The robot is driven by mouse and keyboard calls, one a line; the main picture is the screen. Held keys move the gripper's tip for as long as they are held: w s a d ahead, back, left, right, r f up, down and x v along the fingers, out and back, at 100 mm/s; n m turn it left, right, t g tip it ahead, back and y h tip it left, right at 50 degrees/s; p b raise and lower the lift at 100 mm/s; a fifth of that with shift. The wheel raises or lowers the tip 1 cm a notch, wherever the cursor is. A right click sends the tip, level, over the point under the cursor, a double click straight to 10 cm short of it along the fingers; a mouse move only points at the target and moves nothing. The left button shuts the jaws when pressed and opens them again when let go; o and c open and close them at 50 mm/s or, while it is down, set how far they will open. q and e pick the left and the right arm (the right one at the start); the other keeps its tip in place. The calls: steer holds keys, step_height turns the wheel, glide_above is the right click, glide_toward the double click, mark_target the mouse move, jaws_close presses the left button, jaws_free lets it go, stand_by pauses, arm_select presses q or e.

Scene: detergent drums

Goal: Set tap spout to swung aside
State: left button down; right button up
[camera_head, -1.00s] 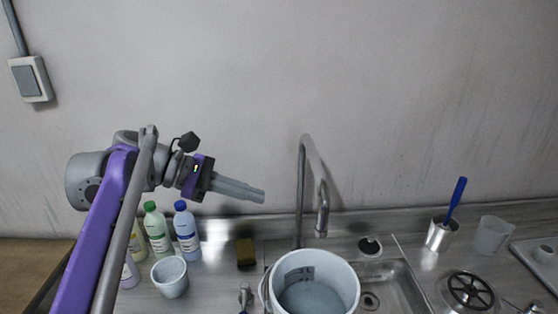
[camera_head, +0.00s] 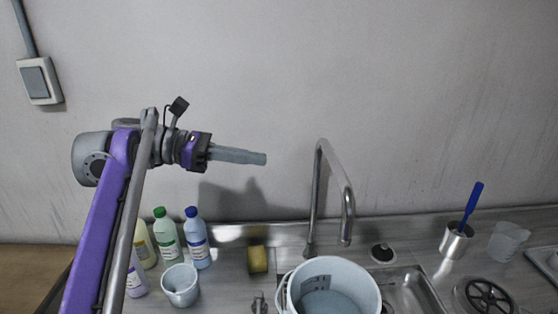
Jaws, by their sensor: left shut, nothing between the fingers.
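The tap spout (camera_head: 331,162) is a tall grey metal pipe that rises behind the sink and bends over to the right and forward. Its outlet end hangs above the back rim of a white bucket (camera_head: 368,289). My left gripper (camera_head: 262,158) is shut and empty. It points right, in the air to the left of the spout's upper part, with a gap between its fingertips and the pipe. My right gripper is not in view.
Several bottles (camera_head: 197,240) and a white cup (camera_head: 180,286) stand on the counter below my left arm. A yellow sponge (camera_head: 258,260) lies left of the tap base. A steel holder with a blue-handled brush (camera_head: 472,208) and a clear beaker (camera_head: 507,241) stand at the right.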

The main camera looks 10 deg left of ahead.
arm_select(q)
steer(key=x, duration=1.3)
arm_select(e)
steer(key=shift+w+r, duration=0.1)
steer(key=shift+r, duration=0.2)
